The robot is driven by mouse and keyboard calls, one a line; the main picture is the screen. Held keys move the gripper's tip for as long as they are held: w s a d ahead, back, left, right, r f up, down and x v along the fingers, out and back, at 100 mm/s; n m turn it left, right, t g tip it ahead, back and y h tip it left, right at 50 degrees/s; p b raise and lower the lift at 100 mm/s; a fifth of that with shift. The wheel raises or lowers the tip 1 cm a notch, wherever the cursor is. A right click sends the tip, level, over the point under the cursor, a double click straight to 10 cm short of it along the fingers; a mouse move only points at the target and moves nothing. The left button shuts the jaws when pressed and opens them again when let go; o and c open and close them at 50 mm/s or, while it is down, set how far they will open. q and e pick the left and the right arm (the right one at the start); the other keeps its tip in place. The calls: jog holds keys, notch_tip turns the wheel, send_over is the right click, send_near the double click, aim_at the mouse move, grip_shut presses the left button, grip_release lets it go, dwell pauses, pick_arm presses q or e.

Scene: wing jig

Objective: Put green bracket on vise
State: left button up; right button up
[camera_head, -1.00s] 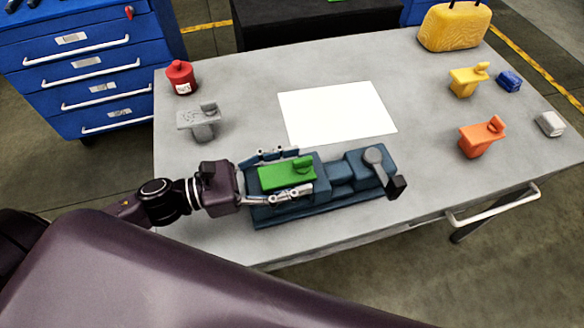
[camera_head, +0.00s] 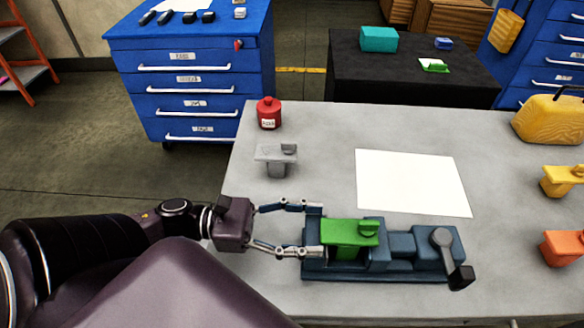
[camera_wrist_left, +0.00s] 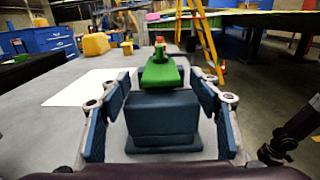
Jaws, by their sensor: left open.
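The green bracket (camera_head: 340,238) rests on top of the blue vise (camera_head: 400,268), over the left part of its body. In the left wrist view the green bracket (camera_wrist_left: 160,77) sits on the blue vise block (camera_wrist_left: 163,118). My left gripper (camera_head: 315,231) is open at the left end of the vise. Its fingers are spread to either side, with their tips close to the bracket's left edge and nothing gripped. Whether a fingertip touches the vise is unclear. My right gripper is not in view.
A white sheet (camera_head: 412,183) lies behind the vise. Yellow (camera_head: 562,180) and orange (camera_head: 563,247) brackets stand at the right. The vise handle (camera_head: 460,276) sticks out frontward.

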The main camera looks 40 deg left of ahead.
pick_arm(q)
jog(key=v, duration=0.3)
jog(key=shift+a, duration=0.1)
jog(key=shift+s, duration=0.1)
dwell(0.5)
